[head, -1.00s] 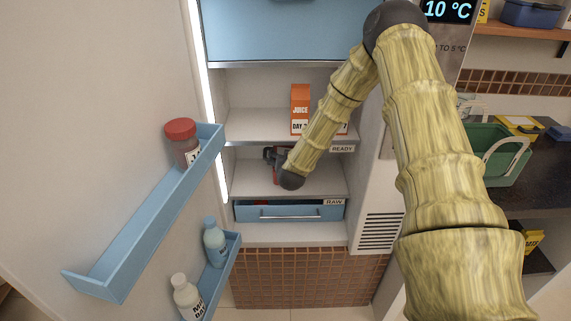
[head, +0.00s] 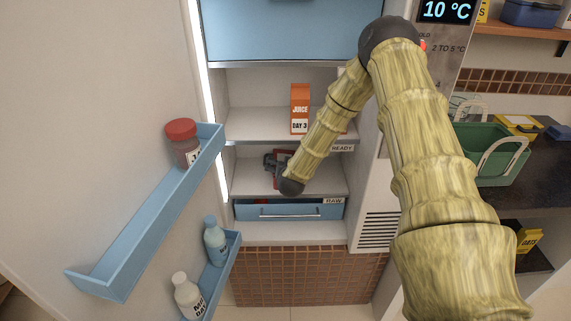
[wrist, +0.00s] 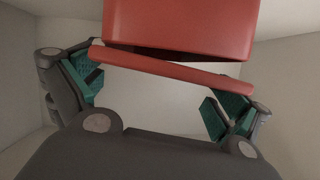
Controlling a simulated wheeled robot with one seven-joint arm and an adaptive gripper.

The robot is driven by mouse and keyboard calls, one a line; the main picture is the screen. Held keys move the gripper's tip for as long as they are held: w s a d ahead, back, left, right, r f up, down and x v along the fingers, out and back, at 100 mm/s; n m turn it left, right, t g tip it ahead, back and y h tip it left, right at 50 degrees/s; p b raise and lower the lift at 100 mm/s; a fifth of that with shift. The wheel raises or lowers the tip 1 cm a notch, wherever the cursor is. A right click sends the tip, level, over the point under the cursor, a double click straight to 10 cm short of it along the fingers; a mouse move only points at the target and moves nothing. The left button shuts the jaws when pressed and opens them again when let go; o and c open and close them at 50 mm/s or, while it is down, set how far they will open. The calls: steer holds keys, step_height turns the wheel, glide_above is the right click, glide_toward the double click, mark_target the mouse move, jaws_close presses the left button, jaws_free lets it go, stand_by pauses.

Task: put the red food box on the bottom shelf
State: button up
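The red food box (wrist: 180,28) fills the top middle of the wrist view, with its long rim facing me. My gripper (wrist: 158,95) has its two teal-padded fingers spread to either side below the box. In the head view my gripper (head: 272,163) is inside the fridge, above the shelf (head: 325,182) over the RAW drawer. A bit of red shows beside the gripper there, mostly hidden by the gripper and my wrist.
An orange juice carton (head: 300,108) stands on the shelf above, edged with a READY label (head: 342,148). The blue RAW drawer (head: 290,211) lies below. The open door at left carries a red-lidded jar (head: 182,142) and two bottles. A green basket (head: 490,155) stands on the right counter.

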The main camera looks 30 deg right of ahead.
steer(key=shift+r, duration=0.1)
steer(key=b+v, duration=0.1)
steer(key=v, duration=1)
steer(key=s+a+f+n+g+y, duration=0.5)
steer(key=s+a+f, duration=1)
steer(key=s+f, duration=0.4)
steer(key=s+a+f+g, duration=0.2)
steer(key=s, duration=0.6)
steer(key=s+a+f+n+g+y, duration=0.1)
steer(key=s+a+f+g, duration=0.1)
steer(key=s, duration=0.6)
steer(key=s+a+f+n+g, duration=0.1)
steer(key=s+a+f+g, duration=0.1)
steer(key=s, duration=0.6)
steer(key=shift+s+a+f+g, duration=0.25)
steer(key=shift+a+f+g, duration=0.1)
steer(key=shift+a+g, duration=0.25)
